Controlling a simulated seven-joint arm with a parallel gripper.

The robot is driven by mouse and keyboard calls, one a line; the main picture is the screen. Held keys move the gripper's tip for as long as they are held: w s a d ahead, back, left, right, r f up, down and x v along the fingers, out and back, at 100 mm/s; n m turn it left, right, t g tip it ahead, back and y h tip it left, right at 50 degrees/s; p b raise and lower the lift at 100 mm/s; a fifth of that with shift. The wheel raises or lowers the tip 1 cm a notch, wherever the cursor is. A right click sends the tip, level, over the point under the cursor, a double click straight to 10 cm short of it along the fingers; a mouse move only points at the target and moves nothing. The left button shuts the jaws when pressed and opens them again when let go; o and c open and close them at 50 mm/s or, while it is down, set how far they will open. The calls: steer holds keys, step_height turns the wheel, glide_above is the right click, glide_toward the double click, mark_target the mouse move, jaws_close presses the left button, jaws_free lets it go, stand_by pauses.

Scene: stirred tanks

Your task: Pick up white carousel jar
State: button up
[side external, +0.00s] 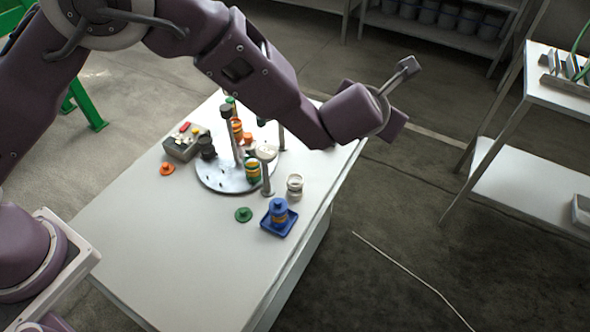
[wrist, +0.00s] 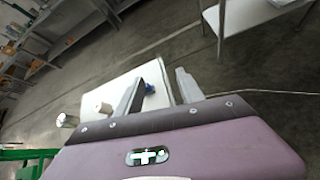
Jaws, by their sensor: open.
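A small white jar (side external: 295,190) with a white top stands upright on the white table, just right of the round metal carousel plate (side external: 215,182). A second white round piece (side external: 266,152) shows at the carousel's right side, beside the posts; what is under it is partly hidden. My gripper is raised above and right of the table in the side view, well away from the jars. In the wrist view its two grey fingers (wrist: 159,77) are spread with nothing between them. A pale white cylinder (wrist: 91,104) shows left of the fingers; I cannot tell which piece it is.
A blue jar (side external: 278,206) stands in a blue tray (side external: 274,230) near the white jar. A green lid (side external: 243,214) and an orange lid (side external: 167,168) lie on the table. Metal posts and several coloured jars crowd the carousel. The table's near part is clear.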

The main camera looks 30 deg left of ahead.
steer(key=s+f+n+y, duration=0.3)
steer(key=s+f+n, duration=0.15)
steer(key=f, duration=0.55)
steer(key=n+g+y, duration=0.2)
steer(key=n+y, duration=0.3)
steer(key=n, duration=0.2)
glide_toward(296, 181)
steer(key=x, duration=0.2)
steer(key=shift+w+a+f, duration=0.15)
steer(key=shift+a+f, duration=0.05)
steer(key=shift+a, duration=0.05)
steer(key=x, duration=0.6)
steer(key=shift+w+a, duration=0.1)
steer(key=shift+w, duration=0.05)
jaws_close()
